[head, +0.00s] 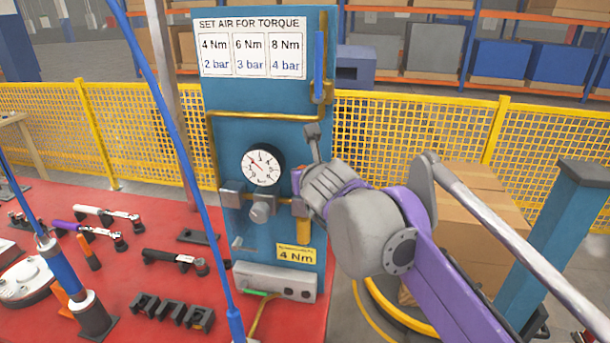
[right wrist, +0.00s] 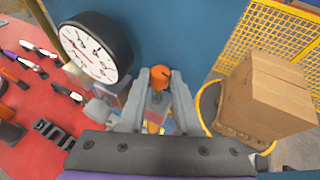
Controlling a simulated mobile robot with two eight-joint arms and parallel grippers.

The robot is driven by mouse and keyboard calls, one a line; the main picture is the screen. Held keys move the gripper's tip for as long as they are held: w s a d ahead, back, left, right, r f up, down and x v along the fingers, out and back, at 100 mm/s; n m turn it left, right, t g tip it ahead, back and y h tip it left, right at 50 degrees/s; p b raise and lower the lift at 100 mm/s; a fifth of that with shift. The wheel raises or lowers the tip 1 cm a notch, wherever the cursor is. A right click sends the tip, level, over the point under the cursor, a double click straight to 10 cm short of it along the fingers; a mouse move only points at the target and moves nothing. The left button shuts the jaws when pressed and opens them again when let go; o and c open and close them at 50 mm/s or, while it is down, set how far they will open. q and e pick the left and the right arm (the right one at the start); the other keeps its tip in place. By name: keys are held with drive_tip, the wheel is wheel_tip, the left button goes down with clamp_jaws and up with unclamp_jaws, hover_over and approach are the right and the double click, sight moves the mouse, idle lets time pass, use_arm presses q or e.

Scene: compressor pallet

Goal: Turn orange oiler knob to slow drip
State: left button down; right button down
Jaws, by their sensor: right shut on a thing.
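The oiler's orange knob (right wrist: 160,75) shows between my right fingers in the right wrist view. My right gripper (right wrist: 160,88) is shut on it, one finger on each side. In the head view my right gripper (head: 303,182) is at the right side of the blue panel (head: 230,140), and its fingers mostly hide the knob. The oiler's yellow-orange bowl (head: 303,232) hangs just below the gripper. The pressure gauge (head: 263,165) is left of the gripper and also shows in the right wrist view (right wrist: 92,48). My left gripper is not in view.
A torque chart (head: 252,47) is at the panel top, and a yellow 4 Nm label (head: 296,255) is below the oiler. Several tools lie on the red table (head: 150,330) at left. A blue hose (head: 185,150) crosses in front. Cardboard boxes (head: 475,205) stand at right.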

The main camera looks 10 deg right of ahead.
drive_tip(key=c, duration=0.9)
unclamp_jaws()
drive_tip(key=v, duration=1.1)
drive_tip(key=shift+w, duration=0.1)
